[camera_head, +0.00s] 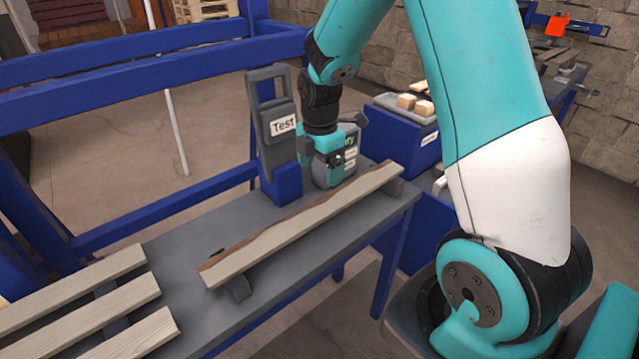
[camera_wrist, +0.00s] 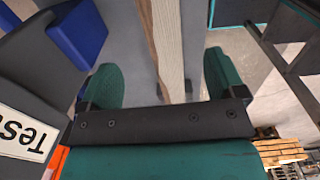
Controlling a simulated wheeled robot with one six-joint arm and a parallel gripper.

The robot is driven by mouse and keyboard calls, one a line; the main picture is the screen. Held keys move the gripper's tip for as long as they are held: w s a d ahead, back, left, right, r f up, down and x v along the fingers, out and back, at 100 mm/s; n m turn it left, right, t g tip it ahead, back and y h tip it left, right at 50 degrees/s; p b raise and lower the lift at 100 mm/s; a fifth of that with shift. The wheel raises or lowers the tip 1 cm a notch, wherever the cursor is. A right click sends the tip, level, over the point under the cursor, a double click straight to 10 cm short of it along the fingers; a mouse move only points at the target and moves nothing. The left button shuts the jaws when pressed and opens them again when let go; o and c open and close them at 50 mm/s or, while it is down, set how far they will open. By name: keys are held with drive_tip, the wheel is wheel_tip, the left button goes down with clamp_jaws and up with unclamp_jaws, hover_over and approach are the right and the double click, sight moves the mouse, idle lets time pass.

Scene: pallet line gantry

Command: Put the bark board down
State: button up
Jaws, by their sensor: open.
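The bark board (camera_head: 305,222) is a long pale plank with a brown bark edge. It lies across two dark supports on the grey table (camera_head: 185,265), running diagonally from near left to far right. My gripper (camera_head: 328,160) is at the board's far side, near its right half, in the head view. In the wrist view my gripper (camera_wrist: 160,80) is open, with one teal finger on each side of the board (camera_wrist: 168,45). Gaps show between the board and both fingers. The fingertips' height against the board is hard to tell.
A grey holder marked "Test" (camera_head: 270,125) in a blue base stands close left of my gripper. Several pale slats (camera_head: 90,290) lie at the table's near left. A blue bench with wooden blocks (camera_head: 415,105) is beyond.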

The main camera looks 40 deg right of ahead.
drive_tip(key=s+a+r+m+y, duration=0.1)
drive_tip(key=s+a+r+m, duration=0.3)
drive_tip(key=a, duration=0.3)
drive_tip(key=s+a+r+m+y, duration=0.1)
drive_tip(key=s+a+r+m, duration=0.1)
drive_tip(key=s+a+r, duration=0.45)
drive_tip(key=s+a+r+m+y, duration=0.2)
drive_tip(key=s+a+r+m, duration=0.2)
drive_tip(key=s+a, duration=0.5)
drive_tip(key=s+m, duration=0.1)
drive_tip(key=s, duration=0.1)
drive_tip(key=shift+s+r, duration=0.25)
drive_tip(key=shift+s, duration=0.15)
